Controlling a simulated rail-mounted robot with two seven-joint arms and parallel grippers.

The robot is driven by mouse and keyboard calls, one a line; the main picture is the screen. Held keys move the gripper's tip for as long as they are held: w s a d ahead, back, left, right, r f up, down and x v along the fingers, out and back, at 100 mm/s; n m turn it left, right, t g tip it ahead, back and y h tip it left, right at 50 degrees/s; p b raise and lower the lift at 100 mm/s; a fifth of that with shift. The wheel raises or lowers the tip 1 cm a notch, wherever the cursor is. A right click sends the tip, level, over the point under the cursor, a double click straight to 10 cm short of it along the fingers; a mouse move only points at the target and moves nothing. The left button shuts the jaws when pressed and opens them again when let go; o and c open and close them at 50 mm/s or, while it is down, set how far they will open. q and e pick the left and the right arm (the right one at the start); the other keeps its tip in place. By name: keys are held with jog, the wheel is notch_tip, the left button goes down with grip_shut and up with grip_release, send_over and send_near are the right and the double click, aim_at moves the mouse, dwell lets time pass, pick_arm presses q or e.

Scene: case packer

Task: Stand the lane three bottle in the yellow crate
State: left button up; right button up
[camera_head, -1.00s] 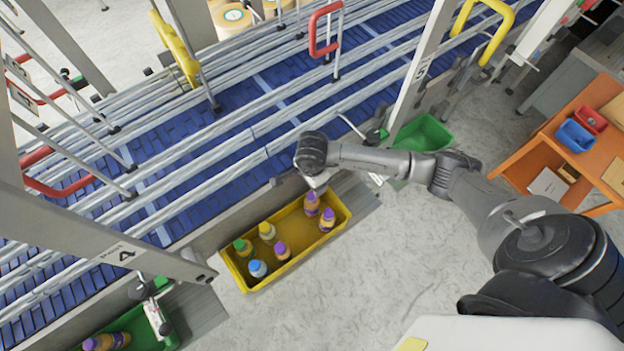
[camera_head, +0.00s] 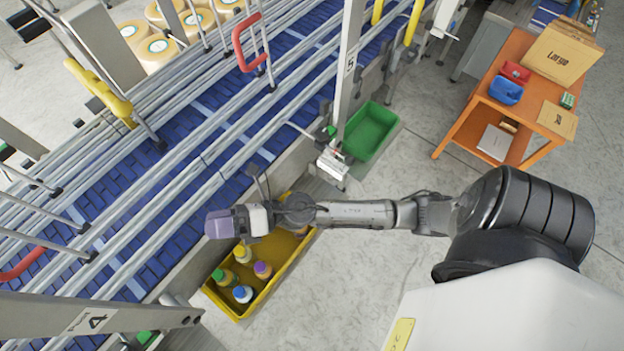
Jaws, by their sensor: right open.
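The yellow crate (camera_head: 283,276) stands on the floor beside the conveyor. Several bottles stand upright in its near part: one with a green cap (camera_head: 224,277), one with a yellow cap (camera_head: 243,254), one with a purple cap (camera_head: 263,270) and one with a blue cap (camera_head: 243,294). My right gripper (camera_head: 222,224) is open, above the conveyor-side edge of the crate, with no bottle visible in it. My right arm hides much of the crate's far end. I cannot tell which bottle is the lane three one. My left gripper is out of view.
The blue conveyor (camera_head: 185,155) with metal rails runs along the crate's far side. A green crate (camera_head: 369,132) stands farther along, below the post marked 5. An orange table (camera_head: 510,85) with bins and boxes is at upper right. The floor right of the yellow crate is clear.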

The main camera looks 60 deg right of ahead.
jog(key=s+d+f+m+t+h, duration=0.1)
jog(key=d+f+m+h, duration=0.2)
jog(key=d+m+h, duration=0.65)
jog(key=s+d+f+m+h, duration=0.25)
jog(key=m+h, duration=0.35)
jog(key=m, duration=0.8)
jog(key=s+f+m+g, duration=0.4)
jog(key=s+f+g, duration=0.1)
jog(key=s, duration=0.3)
jog(key=s+f+m+g+y, duration=0.1)
jog(key=s+f+m+g, duration=0.2)
jog(key=s+f+g, duration=0.2)
jog(key=s+g, duration=0.2)
jog(key=s, duration=0.2)
jog(key=shift+f+m, duration=0.35)
jog(key=shift+s, duration=0.15)
